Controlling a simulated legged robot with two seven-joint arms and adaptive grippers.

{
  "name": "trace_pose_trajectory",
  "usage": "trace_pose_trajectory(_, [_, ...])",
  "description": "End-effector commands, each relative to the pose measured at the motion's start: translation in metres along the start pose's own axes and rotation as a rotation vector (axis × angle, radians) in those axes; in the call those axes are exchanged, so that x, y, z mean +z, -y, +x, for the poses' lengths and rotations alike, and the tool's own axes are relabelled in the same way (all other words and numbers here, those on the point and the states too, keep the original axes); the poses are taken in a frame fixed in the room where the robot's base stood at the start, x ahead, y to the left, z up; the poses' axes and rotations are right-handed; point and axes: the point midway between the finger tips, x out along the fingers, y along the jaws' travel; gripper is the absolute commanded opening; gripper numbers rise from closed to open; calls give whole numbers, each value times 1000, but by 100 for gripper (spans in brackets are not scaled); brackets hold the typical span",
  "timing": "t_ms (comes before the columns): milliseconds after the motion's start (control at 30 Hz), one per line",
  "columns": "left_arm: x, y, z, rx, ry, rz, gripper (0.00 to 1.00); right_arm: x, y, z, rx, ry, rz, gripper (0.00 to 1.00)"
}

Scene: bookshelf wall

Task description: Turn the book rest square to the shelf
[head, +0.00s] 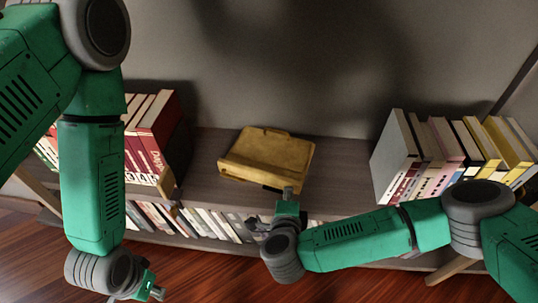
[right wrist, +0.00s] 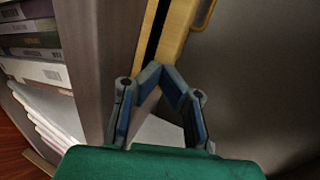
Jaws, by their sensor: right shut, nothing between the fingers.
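The book rest (head: 268,155), a yellow wooden stand, sits on the top shelf board between two groups of books. In the head view it is turned at an angle to the shelf edge. Its edge (right wrist: 182,32) also shows at the top of the right wrist view. My right gripper (head: 287,190) is at the near right side of the rest. In the right wrist view its fingertips (right wrist: 162,72) meet with nothing between them, at or very close to the rest's edge; contact is unclear. My left gripper (head: 152,292) hangs low in front of the shelf, away from the rest; its fingers are too small to judge.
Red and white books (head: 150,125) stand left of the rest, and a leaning row of books (head: 450,155) stands to its right. The shelf board (head: 345,185) is bare around the rest. More books (head: 205,222) fill the lower shelf. The wall (head: 300,60) is behind.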

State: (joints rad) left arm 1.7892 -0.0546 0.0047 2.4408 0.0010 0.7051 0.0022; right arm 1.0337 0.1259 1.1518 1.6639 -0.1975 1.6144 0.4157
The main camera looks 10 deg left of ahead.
Motion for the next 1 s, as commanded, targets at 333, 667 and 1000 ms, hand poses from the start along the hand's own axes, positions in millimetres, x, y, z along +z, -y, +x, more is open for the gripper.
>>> trace_pose_trajectory(333, [0, 0, 2, 0, 0, 0, 28, 0, 2, 9, 1, 0, -1, 0])
trace_pose_trajectory(667, [0, 0, -2, 0, 0, 0, 28, -1, 1, 5, 5, -1, -3, 0])
trace_pose_trajectory(1000, [-1, 0, -18, 0, 0, 0, 28, 0, -8, -21, 5, 0, -2, 0])
